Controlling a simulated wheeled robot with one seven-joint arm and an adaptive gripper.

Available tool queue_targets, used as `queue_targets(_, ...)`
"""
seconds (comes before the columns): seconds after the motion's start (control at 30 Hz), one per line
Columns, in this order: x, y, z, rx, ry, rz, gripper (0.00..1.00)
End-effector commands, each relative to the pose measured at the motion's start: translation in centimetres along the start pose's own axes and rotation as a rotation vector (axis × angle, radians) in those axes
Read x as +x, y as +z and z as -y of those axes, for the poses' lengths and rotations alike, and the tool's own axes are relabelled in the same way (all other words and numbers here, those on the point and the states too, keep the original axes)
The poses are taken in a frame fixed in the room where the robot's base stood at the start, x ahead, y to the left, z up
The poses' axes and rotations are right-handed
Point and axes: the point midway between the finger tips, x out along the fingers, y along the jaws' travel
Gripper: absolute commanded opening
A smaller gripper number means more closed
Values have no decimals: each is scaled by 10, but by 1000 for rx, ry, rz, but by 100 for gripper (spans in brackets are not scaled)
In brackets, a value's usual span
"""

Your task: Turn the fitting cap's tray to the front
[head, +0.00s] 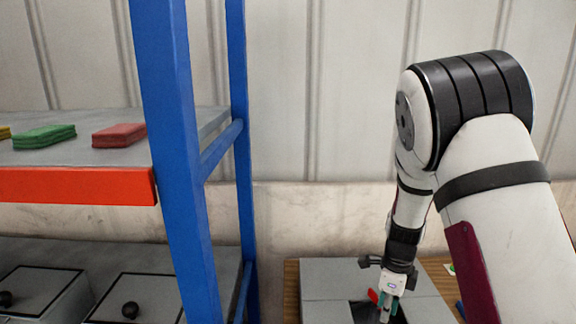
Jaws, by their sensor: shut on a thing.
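My gripper (387,308) is low at the bottom of the head view, pointing down over a grey panelled unit (325,278) on a wooden table.
A blue-posted rack (170,120) with an orange beam (75,186) stands at left. Its upper shelf bears green (45,137) and red (119,135) stacks. Below are grey boxes with black knobs (130,310). A wooden table edge (291,290) shows beside the grey unit. A wall stands behind.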

Motion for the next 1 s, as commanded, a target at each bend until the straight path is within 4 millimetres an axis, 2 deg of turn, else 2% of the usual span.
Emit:
queue_targets(0.43,-2,-5,6,-1,-1,1,0)
queue_targets(1.0,-53,-5,5,-2,-2,1,0)
